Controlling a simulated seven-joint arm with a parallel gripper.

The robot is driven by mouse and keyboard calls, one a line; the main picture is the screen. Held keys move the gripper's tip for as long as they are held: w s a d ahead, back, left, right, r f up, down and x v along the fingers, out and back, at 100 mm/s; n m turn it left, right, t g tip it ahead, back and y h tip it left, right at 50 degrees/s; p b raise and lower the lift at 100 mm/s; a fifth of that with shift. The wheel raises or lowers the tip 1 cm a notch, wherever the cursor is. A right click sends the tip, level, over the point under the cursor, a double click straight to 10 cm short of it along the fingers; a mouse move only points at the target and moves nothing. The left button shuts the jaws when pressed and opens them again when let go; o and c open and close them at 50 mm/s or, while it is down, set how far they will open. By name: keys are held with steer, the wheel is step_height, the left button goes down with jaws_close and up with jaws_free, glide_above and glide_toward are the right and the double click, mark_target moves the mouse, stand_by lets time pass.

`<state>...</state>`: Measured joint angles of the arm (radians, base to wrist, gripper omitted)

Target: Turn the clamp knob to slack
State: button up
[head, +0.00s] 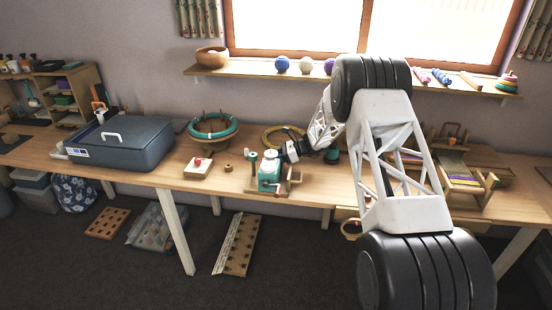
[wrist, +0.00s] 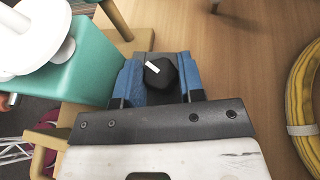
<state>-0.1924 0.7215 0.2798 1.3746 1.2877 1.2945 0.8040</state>
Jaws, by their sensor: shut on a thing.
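The clamp knob (wrist: 160,76) is black with a white pointer mark, seen in the wrist view. The mark slants slightly, running from upper left to lower right. My gripper (wrist: 159,79) has its blue fingers on either side of the knob, shut on it. The knob sits beside a teal device (wrist: 90,72) with a white spool on top. In the head view the teal device (head: 269,172) stands on a wooden base near the table's front edge. My gripper (head: 290,151) reaches it from the right, and the knob is too small to make out there.
A yellow coil (wrist: 304,90) lies to the right of my gripper. A white block with a red button (head: 198,168) and a ring-topped basket (head: 212,128) stand to the left. A blue-grey case (head: 120,146) is farther left. Bare wood shows between the knob and the coil.

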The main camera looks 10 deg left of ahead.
steer(key=shift+n+g, duration=0.4)
steer(key=shift+g, duration=0.1)
steer(key=n+g+h, duration=0.1)
steer(key=n+g, duration=0.1)
steer(key=n+g+h, duration=0.2)
steer(key=n+g, duration=0.1)
steer(key=shift+w+a, duration=0.1)
steer(key=shift+w, duration=0.1)
steer(key=shift+a+n+g+h, duration=0.1)
steer(key=shift+n+g+h, duration=1.3)
steer(key=shift+n, duration=0.3)
steer(key=shift+f+n+g+h, duration=0.1)
steer(key=shift+n+g+h, duration=0.5)
steer(key=shift+n+h, duration=0.65)
steer(key=o, duration=0.9)
steer(key=shift+m+t+y, duration=0.5)
steer(key=shift+m+y, duration=0.55)
